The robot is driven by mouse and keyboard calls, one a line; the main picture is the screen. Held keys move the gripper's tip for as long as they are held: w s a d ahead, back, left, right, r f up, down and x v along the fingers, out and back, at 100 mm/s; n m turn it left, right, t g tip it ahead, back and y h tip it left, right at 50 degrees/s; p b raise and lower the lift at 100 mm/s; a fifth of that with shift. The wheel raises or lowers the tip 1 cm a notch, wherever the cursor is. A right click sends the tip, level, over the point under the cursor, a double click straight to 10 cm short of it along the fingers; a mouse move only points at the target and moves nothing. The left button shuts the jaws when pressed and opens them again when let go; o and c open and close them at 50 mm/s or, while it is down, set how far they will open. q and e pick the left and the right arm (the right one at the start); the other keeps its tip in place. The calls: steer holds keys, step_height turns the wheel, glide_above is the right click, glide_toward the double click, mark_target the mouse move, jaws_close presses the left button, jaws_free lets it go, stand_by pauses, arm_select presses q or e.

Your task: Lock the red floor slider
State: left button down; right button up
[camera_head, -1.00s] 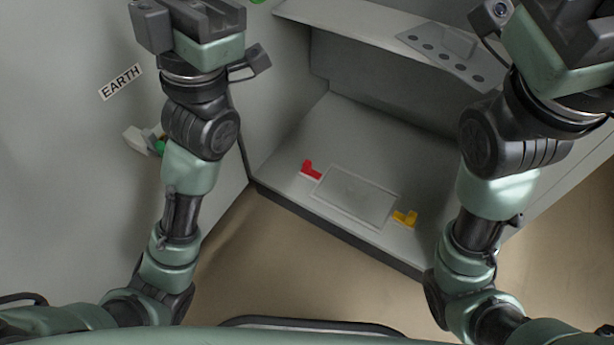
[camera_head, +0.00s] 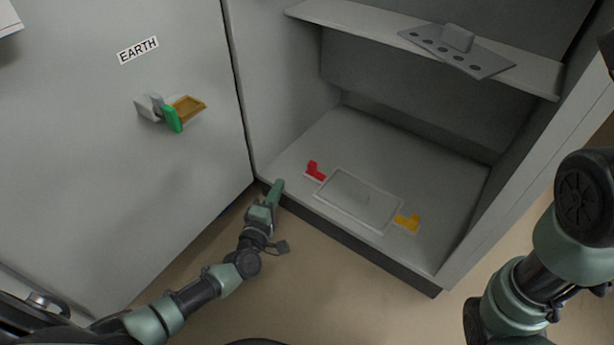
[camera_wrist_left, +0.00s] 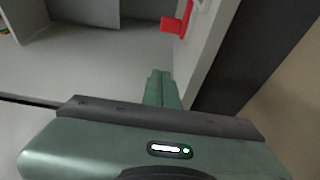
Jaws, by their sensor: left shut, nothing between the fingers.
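The red floor slider (camera_head: 314,171) sits on the cabinet floor, left of a flat rectangular panel (camera_head: 358,200). In the left wrist view the red slider (camera_wrist_left: 177,24) shows at the top, beyond the fingertips. My left gripper (camera_head: 277,187) is shut and empty at the cabinet's front edge, a little left of and nearer than the slider, apart from it. Its closed fingers also show in the left wrist view (camera_wrist_left: 161,88). My right arm is at the right edge of the head view; its gripper is out of the picture.
A yellow slider (camera_head: 407,222) lies right of the panel. A shelf (camera_head: 365,30) holding a grey plate with holes (camera_head: 455,50) spans above. Floor in front is clear.

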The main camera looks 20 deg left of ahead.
mark_target(300, 180)
arm_select(q)
steer(key=shift+s+a+f, duration=0.1)
steer(key=shift+f, duration=0.15)
steer(key=w+b, duration=0.2)
steer(key=w, duration=0.1)
steer(key=w+b, duration=0.2)
steer(key=w, duration=0.2)
steer(key=w+b, duration=0.2)
steer(key=w, duration=0.1)
steer(key=shift+w+d+f, duration=0.15)
steer(key=shift+d, duration=0.1)
steer(key=shift+s+d, duration=0.3)
steer(key=shift+d, duration=0.3)
steer(key=shift+s+d, duration=0.3)
steer(key=shift+d, duration=0.25)
steer(key=shift+s+d, duration=0.2)
steer(key=shift+d, duration=0.3)
steer(key=shift+d+r, duration=0.1)
steer(key=shift+r, duration=0.1)
